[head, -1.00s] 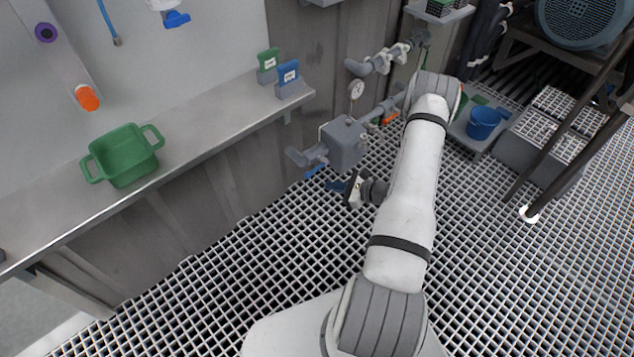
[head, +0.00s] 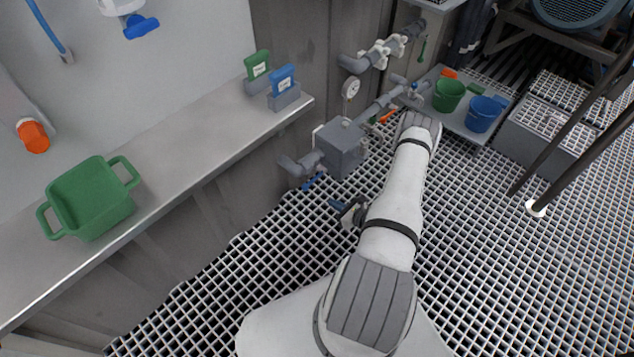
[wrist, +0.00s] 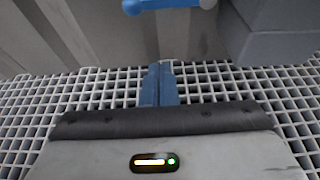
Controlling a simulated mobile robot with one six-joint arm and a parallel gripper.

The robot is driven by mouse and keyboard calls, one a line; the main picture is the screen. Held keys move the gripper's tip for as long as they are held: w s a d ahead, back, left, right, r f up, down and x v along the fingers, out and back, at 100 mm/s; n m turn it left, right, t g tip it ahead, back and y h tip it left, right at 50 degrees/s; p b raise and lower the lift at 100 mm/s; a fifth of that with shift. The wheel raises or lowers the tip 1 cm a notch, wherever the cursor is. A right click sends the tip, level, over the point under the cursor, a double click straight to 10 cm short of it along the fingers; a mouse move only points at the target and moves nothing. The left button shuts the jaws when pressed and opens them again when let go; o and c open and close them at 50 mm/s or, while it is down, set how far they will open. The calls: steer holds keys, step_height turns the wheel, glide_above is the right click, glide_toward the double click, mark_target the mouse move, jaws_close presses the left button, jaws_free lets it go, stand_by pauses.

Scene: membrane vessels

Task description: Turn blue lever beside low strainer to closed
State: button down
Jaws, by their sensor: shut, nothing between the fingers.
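The low strainer looks to be the grey box-shaped body (head: 342,146) on the low pipe along the wall. The blue lever (head: 313,181) hangs under the pipe end at the left of that body. In the wrist view the blue lever (wrist: 170,4) is a short bar across the top edge, partly cut off. My gripper (head: 338,204) has blue fingers and is low over the grating, right of and below the lever in the head view. In the wrist view my gripper's fingers (wrist: 160,70) are together and empty, pointing toward the lever with a visible gap.
A steel counter (head: 190,120) with a green tub (head: 90,198) runs along the left. An orange handle (head: 388,116) and a gauge (head: 351,89) are on the pipework. Green (head: 448,95) and blue (head: 483,113) buckets stand at the back right. Open grating lies around my base.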

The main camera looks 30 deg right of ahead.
mark_target(315, 179)
steer(key=b+x, duration=0.3)
steer(key=x, duration=0.7)
steer(key=shift+r, duration=2.05)
